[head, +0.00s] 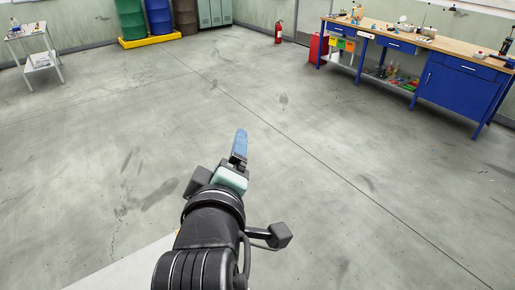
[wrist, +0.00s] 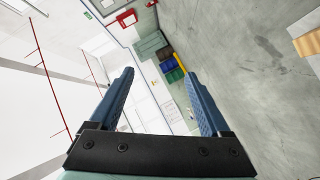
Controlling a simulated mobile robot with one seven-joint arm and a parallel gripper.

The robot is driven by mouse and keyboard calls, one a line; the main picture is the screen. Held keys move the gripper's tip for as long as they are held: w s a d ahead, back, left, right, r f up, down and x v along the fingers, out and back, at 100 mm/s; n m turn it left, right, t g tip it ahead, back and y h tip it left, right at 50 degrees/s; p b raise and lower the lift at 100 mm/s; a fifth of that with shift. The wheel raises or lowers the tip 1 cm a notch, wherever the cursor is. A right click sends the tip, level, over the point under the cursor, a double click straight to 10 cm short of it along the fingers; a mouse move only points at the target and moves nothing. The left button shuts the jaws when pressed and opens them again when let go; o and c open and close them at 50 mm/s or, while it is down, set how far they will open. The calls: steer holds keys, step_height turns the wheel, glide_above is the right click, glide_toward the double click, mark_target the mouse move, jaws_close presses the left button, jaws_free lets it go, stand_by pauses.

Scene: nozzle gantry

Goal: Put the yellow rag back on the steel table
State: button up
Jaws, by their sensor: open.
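My gripper (head: 240,140) is held out over bare floor in the head view, with blue fingers. In the wrist view my gripper (wrist: 161,75) has its two fingers wide apart with nothing between them. A small light-metal table (head: 41,62) with a lower shelf stands at the far left in the head view, well away from my gripper. It looks like the steel table. A few small items, some like bottles, are on its top. I cannot make out a yellow rag in either view.
A blue workbench (head: 465,64) with a cluttered wooden top stands at the far right. A red cabinet (head: 318,49) and a fire extinguisher (head: 279,32) are near it. Drums (head: 131,18) stand on a yellow pallet (head: 150,40) at the back. The middle floor is clear.

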steer(key=s+d+r+m+t, duration=0.1)
steer(key=s+r+m+t, duration=0.3)
steer(key=r, duration=0.6)
steer(key=s+d+r+m+t, duration=0.2)
steer(key=s+r+m+t, duration=0.2)
steer(key=r, duration=0.7)
steer(key=s+d+r+m+t, duration=0.1)
steer(key=s+r+m+t, duration=0.2)
steer(key=r, duration=0.8)
steer(key=shift+s+d+m+t, duration=0.4)
steer(key=shift+s+t, duration=0.1)
steer(key=shift+s, duration=0.3)
steer(key=shift+f, duration=0.1)
steer(key=shift+a+f+b, duration=0.1)
steer(key=shift+f+b, duration=0.75)
steer(key=shift+b, duration=0.1)
